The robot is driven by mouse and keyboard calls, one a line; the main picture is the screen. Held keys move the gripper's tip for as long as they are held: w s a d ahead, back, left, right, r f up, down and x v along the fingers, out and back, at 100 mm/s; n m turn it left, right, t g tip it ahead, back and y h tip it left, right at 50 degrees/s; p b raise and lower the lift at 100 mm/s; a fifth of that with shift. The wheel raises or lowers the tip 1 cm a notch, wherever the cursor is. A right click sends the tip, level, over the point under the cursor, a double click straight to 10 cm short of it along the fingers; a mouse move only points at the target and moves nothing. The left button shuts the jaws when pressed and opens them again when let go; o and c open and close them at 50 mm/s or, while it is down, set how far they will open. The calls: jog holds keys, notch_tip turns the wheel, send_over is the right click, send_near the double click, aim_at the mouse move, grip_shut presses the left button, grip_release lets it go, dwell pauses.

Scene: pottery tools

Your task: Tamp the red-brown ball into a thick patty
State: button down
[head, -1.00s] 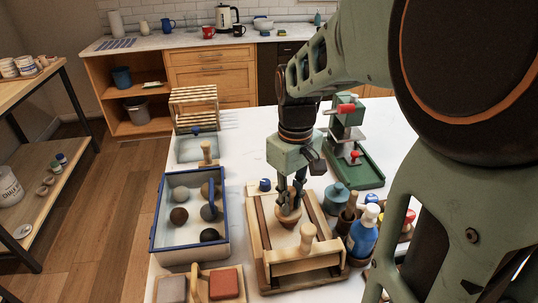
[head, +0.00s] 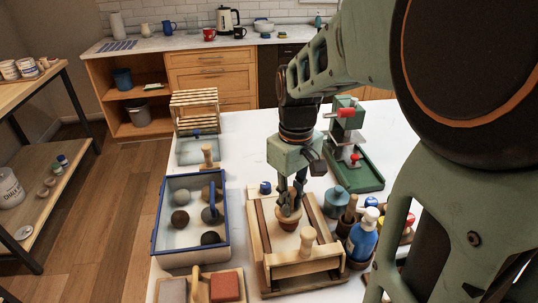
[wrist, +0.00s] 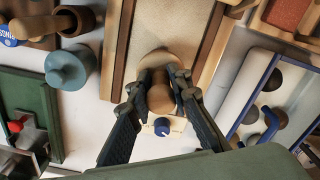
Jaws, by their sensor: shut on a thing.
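My gripper (head: 291,193) is shut on the wooden tamper (head: 288,214) and holds it upright over the wooden rail board (head: 262,240). In the wrist view the fingers (wrist: 160,88) close on the tamper's handle (wrist: 160,101), with its wide round foot (wrist: 157,60) beyond, over the board's pale surface (wrist: 180,20). A red-brown edge (head: 288,226) shows just under the foot in the head view. It seems to be the ball, mostly covered by the tamper; its shape and thickness cannot be told.
A blue-rimmed tray (head: 227,235) with several dark and light balls stands left of the board. A green press (head: 368,178) is behind right. A teal jar (head: 336,199) and a blue bottle (head: 362,238) stand close on the right. A wooden roller frame (head: 300,268) crosses the board's near end.

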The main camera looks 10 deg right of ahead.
aim_at(292, 191)
jog(key=shift+f+b, duration=0.4)
jog(key=shift+f, duration=0.35)
jog(key=shift+r+p, duration=0.75)
jog(key=shift+r, duration=0.2)
jog(key=shift+r+p, duration=2.05)
jog(key=shift+r, duration=0.45)
